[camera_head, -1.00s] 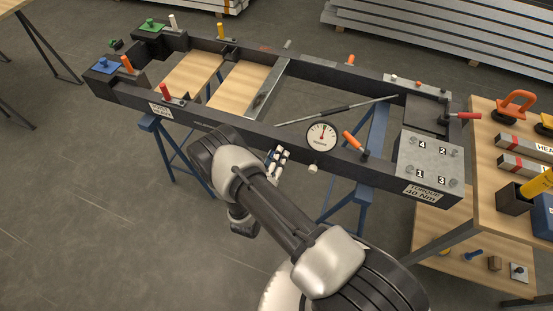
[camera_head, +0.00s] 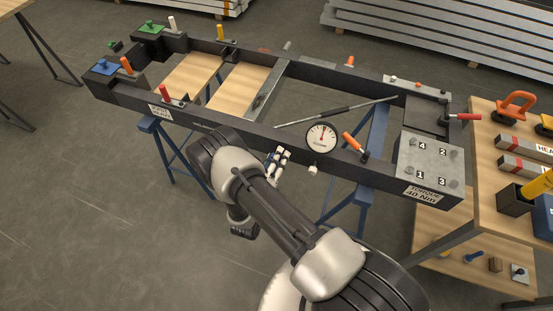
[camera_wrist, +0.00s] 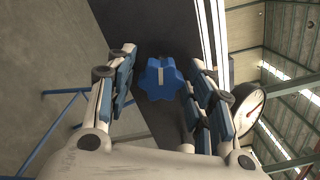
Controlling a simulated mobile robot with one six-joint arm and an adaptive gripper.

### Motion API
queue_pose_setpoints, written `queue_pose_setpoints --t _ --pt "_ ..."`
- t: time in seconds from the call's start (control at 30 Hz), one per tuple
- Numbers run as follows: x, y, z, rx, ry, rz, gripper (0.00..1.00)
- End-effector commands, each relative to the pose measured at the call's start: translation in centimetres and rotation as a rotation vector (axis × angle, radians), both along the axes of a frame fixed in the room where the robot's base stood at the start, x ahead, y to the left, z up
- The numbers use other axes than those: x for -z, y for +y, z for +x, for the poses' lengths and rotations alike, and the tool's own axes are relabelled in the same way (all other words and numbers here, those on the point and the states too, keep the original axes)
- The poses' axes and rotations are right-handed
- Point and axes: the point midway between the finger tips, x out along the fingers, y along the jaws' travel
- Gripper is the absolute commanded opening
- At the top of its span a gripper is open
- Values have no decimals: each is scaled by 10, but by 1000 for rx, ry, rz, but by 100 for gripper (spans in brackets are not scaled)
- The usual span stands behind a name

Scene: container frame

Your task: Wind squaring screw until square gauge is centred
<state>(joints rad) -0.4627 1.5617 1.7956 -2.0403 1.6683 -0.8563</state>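The screw's blue star-shaped knob (camera_wrist: 161,78) has a pale stripe and sits on the dark frame beam in the wrist view. My gripper (camera_wrist: 163,62) has its two blue-padded fingers spread, one on each side of the knob. A gap shows on the left; the right finger appears close to the knob, and contact cannot be told. In the head view my gripper (camera_head: 278,160) is at the frame's near beam and the knob cannot be made out. The round white square gauge (camera_head: 321,137) stands right of my gripper, its needle pointing roughly upward. It also shows in the wrist view (camera_wrist: 247,106).
The dark container frame (camera_head: 225,134) rests on blue trestles. A small white knob (camera_head: 313,170) sits below the gauge. An orange handle (camera_head: 354,144) stands on the beam to the right. A long thin rod (camera_head: 335,112) spans the opening. A wooden bench (camera_head: 480,205) stands at right.

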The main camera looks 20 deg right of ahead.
Motion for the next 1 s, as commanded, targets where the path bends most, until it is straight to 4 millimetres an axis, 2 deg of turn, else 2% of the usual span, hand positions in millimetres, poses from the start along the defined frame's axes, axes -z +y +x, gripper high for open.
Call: queue_pose_setpoints --t 0.47,1.0 --pt "0 5 -5 -3 -1 0 55" --pt "0 64 -85 -5 -1 0 55"
